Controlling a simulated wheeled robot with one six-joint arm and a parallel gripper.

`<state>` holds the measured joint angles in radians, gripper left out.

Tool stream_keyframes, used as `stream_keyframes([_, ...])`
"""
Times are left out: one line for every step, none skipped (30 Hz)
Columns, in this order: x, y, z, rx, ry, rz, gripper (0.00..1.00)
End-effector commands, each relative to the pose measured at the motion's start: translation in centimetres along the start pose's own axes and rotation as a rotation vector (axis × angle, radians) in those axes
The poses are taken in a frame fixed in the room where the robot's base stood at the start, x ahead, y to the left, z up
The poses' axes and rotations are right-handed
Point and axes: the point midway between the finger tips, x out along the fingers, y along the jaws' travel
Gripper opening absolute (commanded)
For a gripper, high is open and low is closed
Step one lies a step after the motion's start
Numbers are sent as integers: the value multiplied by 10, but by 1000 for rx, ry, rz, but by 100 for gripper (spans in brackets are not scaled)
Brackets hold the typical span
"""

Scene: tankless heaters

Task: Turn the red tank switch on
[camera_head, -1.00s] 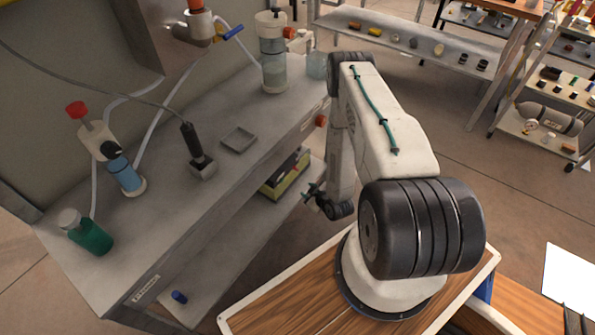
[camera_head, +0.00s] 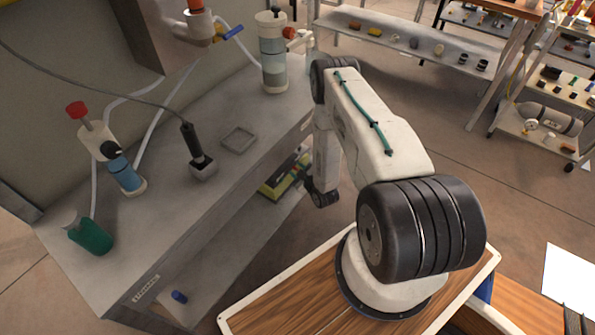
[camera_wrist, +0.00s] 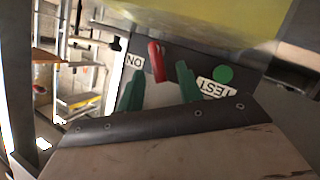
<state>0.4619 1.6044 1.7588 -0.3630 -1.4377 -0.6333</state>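The red switch (camera_wrist: 156,60) shows in the wrist view on a dark panel (camera_wrist: 205,62), as a red lever beside a white label (camera_wrist: 135,61) with "ON" upside down. A green round button (camera_wrist: 223,75) and a "TEST" label (camera_wrist: 213,88) are on the same panel. My gripper (camera_wrist: 158,82) shows as two green fingers, spread apart, with the red switch between and just beyond their tips. I cannot tell if either finger touches it. In the head view my arm hides the gripper. A yellow and black box (camera_head: 287,176) sits on the lower shelf beside my wrist.
The grey workbench (camera_head: 165,232) stands left of my arm, above the lower shelf (camera_head: 228,258). On it are a green container (camera_head: 91,236), a blue cylinder (camera_head: 126,175), a black-handled tool (camera_head: 195,150) and a shallow square tray (camera_head: 239,139). Open floor (camera_head: 430,130) lies to the right.

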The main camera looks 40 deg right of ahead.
Motion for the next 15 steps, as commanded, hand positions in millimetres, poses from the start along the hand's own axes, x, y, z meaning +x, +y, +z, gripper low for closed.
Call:
stream_keyframes([0,0,0,0,0,0,36])
stream_keyframes([0,0,0,0,0,0,36])
stream_keyframes([0,0,0,0,0,0,36])
stream_keyframes([0,0,0,0,0,0,33])
stream_keyframes([0,0,0,0,0,0,25])
stream_keyframes([0,0,0,0,0,0,14])
stream_keyframes([0,0,0,0,0,0,6])
stream_keyframes([0,0,0,0,0,0,0])
stream_keyframes([0,0,0,0,0,0,0])
stream_keyframes([0,0,0,0,0,0,0])
stream_keyframes([0,0,0,0,0,0,0])
stream_keyframes([0,0,0,0,0,0,0])
stream_keyframes([0,0,0,1,0,-1,0])
stream_keyframes([0,0,0,3,0,-2,0])
stream_keyframes([0,0,0,6,-1,-3,0])
